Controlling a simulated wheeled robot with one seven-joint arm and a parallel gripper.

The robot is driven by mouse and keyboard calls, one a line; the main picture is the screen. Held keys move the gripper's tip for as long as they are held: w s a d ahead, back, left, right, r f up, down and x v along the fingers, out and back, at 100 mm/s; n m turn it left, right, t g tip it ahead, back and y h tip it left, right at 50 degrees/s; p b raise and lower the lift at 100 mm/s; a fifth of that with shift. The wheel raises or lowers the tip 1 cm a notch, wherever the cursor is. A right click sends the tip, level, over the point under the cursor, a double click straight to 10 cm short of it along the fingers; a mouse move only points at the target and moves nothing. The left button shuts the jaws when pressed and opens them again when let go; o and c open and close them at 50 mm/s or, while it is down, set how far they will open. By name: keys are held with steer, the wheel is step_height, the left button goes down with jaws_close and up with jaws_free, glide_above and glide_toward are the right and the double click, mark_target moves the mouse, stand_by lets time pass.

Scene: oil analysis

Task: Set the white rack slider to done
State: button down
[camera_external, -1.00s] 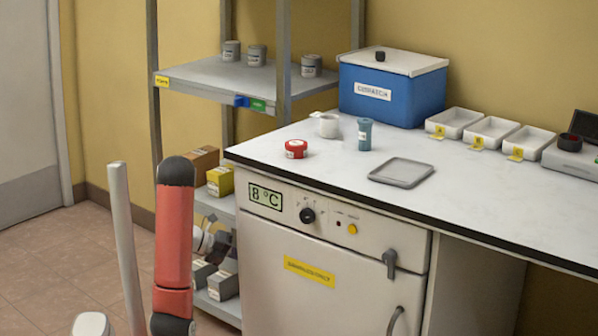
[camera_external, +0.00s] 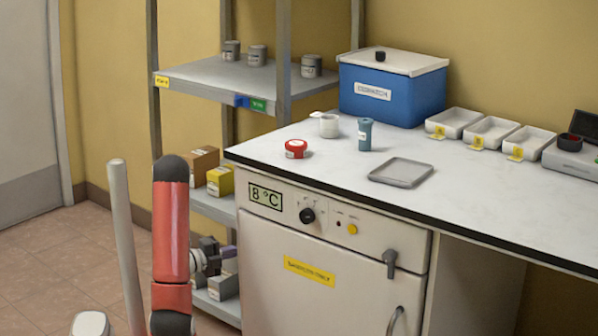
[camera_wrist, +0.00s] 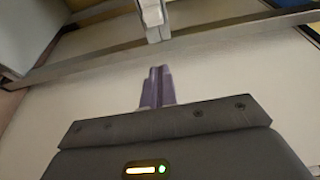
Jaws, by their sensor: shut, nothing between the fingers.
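A small blue and green strip (camera_external: 250,103) sits on the front edge of the grey rack's upper shelf (camera_external: 190,80). I cannot tell whether it is the slider, and no clearly white slider shows in the external view. My gripper (camera_external: 226,254) is low beside the rack, at the level of its lower shelves, partly hidden behind my red arm. In the wrist view its purple fingers (camera_wrist: 160,76) are together and empty. A pale block (camera_wrist: 152,16) shows ahead of them at the top, on or near a grey bar; I cannot tell what it is.
Boxes (camera_external: 220,180) stand on a lower rack shelf near my arm. The white cabinet (camera_external: 320,270) with an 8 °C display stands right of the rack. Its counter holds a red-lidded jar (camera_external: 296,149), a blue-grey cup (camera_external: 364,134), a grey tray (camera_external: 401,173) and a blue box (camera_external: 390,95).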

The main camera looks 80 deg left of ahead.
steer(key=w+a+b, duration=0.1)
steer(key=w+a, duration=0.4)
steer(key=a, duration=0.1)
steer(key=shift+w+a, duration=0.3)
steer(key=shift+a, duration=0.1)
steer(key=s+a+p, duration=0.2)
steer(key=s+a, duration=0.2)
steer(key=shift+s+a, duration=0.3)
stand_by(0.3)
